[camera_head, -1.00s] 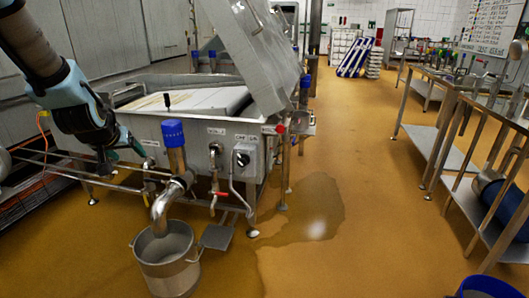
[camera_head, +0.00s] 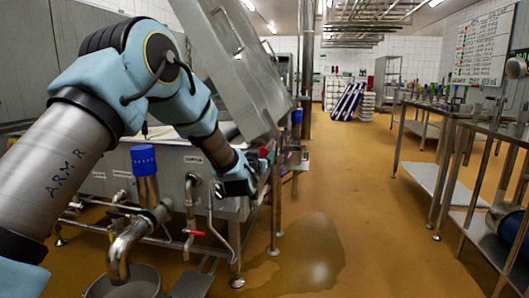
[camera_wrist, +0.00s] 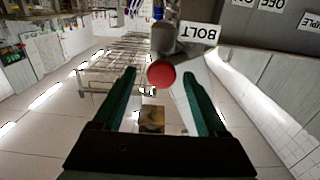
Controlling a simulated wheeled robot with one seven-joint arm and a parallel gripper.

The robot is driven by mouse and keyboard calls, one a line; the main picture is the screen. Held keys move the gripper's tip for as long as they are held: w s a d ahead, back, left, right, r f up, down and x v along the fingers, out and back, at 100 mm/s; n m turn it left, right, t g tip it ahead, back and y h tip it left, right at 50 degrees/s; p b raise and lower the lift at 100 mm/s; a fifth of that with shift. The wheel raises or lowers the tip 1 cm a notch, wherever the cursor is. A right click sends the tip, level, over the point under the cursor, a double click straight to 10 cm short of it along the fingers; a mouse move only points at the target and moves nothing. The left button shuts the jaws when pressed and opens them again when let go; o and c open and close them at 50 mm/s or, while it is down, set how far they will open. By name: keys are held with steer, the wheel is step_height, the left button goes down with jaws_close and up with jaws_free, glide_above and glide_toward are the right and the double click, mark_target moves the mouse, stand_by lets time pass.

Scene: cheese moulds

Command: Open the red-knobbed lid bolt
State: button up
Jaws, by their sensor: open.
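The bolt's red knob (camera_wrist: 161,73) shows in the wrist view, a round end on a grey metal bolt beside a sign reading BOLT (camera_wrist: 200,33). My gripper (camera_wrist: 159,74) is open, its two green fingers on either side of the knob in that picture. I see a gap on both sides; how deep the knob sits between the tips I cannot tell. In the head view the red knob (camera_head: 263,152) is a small spot just beyond my gripper (camera_head: 256,168), at the right end of the steel vat. The grey lid (camera_head: 232,65) stands raised and tilted above it.
The steel vat (camera_head: 175,165) has a blue-capped pipe (camera_head: 145,172) and a red-handled valve (camera_head: 193,232) in front. A bucket (camera_head: 125,284) stands below the spout. Steel tables (camera_head: 432,180) line the right. The wet floor (camera_head: 310,250) between is clear.

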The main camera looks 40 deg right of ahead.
mark_target(268, 145)
steer(key=x, duration=0.5)
steer(key=shift+w+d, duration=0.25)
jaws_close()
stand_by(0.4)
stand_by(0.9)
